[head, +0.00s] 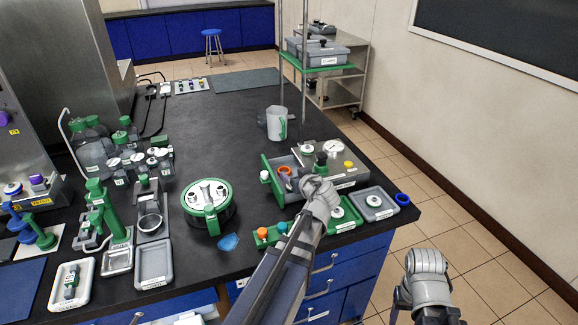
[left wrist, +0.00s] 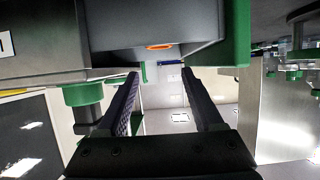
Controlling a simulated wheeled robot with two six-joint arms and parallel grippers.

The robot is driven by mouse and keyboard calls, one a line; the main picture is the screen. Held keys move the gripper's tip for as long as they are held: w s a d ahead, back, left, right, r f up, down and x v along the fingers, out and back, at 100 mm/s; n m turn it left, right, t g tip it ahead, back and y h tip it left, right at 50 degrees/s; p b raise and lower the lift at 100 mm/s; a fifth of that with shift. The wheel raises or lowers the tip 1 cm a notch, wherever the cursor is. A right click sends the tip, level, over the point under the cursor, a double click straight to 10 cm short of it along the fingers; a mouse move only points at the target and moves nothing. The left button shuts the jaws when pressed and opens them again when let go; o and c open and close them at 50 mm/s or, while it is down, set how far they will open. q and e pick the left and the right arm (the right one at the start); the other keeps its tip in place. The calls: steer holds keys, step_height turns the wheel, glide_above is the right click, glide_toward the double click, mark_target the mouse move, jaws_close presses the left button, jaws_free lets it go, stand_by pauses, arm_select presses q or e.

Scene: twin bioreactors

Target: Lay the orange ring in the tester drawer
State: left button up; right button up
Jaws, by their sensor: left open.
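The orange ring (head: 285,171) lies inside the pulled-out grey tester drawer (head: 268,170), which has a green front. In the left wrist view an orange edge of the ring (left wrist: 159,46) shows at the grey drawer (left wrist: 120,30). The tester (head: 345,180) is a metal box with a gauge and knobs. My left gripper (left wrist: 162,76) is open, with nothing between its fingers, close to the drawer. In the head view my left wrist covers its fingers and part of the tester front. My right wrist is at the lower right, away from the table; its fingers cannot be made out.
A blue ring (head: 402,198) lies near the table's right edge, beside a grey tray (head: 375,204) and a green tray (head: 345,216). A jug (head: 275,123) stands behind.

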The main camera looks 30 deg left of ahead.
arm_select(q)
steer(key=shift+p+v, duration=0.45)
steer(key=shift+v, duration=1.35)
